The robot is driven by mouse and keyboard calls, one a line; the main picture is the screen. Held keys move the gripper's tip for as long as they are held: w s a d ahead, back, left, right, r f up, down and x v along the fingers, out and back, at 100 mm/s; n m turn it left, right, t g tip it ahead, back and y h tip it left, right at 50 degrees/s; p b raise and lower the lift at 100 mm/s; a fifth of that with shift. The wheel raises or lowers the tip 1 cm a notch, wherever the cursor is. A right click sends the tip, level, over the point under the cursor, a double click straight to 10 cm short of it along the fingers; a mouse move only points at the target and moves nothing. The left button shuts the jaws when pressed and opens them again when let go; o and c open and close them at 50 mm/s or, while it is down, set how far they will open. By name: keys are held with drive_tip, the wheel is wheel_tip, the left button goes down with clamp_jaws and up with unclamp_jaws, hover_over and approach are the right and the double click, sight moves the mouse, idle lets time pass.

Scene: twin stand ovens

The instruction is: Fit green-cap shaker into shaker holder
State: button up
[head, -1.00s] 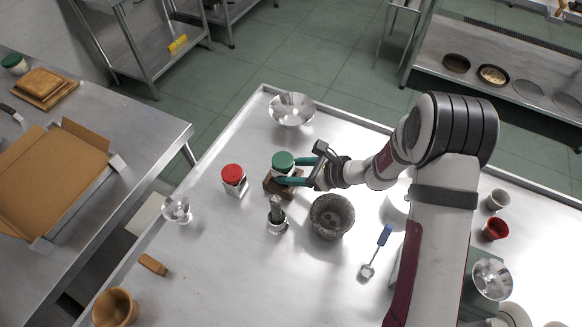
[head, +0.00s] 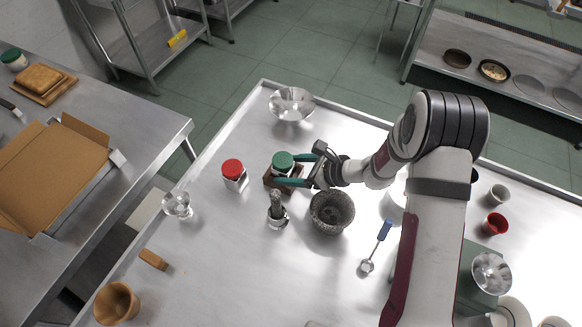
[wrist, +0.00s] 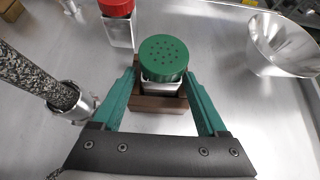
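The green-cap shaker (head: 282,161) stands upright in the brown shaker holder (head: 269,182) on the steel table. In the wrist view the perforated green cap (wrist: 164,57) is on top, with a short strip of pale body below it and the brown holder (wrist: 160,103) around its foot. My gripper (head: 291,170) reaches in from the right, its teal fingers on either side of the shaker. In the wrist view the fingers (wrist: 162,80) look slightly spread, with a narrow gap beside the body. The shaker's lower part is hidden in the holder.
A red-cap shaker (head: 233,175) stands left of the holder. A metal bowl (head: 291,104) sits behind. Open tabletop lies front left of the holder.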

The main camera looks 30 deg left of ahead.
drive_tip(key=v, duration=1.5)
drive_tip(key=shift+d+r, duration=0.2)
drive_tip(key=shift+d, duration=0.15)
drive_tip(key=s+d+r+n+g+h, duration=0.2)
drive_tip(key=s+d+r+n+h, duration=0.2)
drive_tip(key=s+r+n, duration=0.7)
drive_tip(key=s+d+n+t+h, duration=0.1)
drive_tip(key=s+d+h, duration=0.4)
drive_tip(key=s+d, duration=0.4)
drive_tip(key=shift+s+f+t, duration=0.4)
drive_tip(key=shift+s+f, duration=0.1)
drive_tip(key=shift+s, duration=0.6)
drive_tip(key=shift+o, duration=0.3)
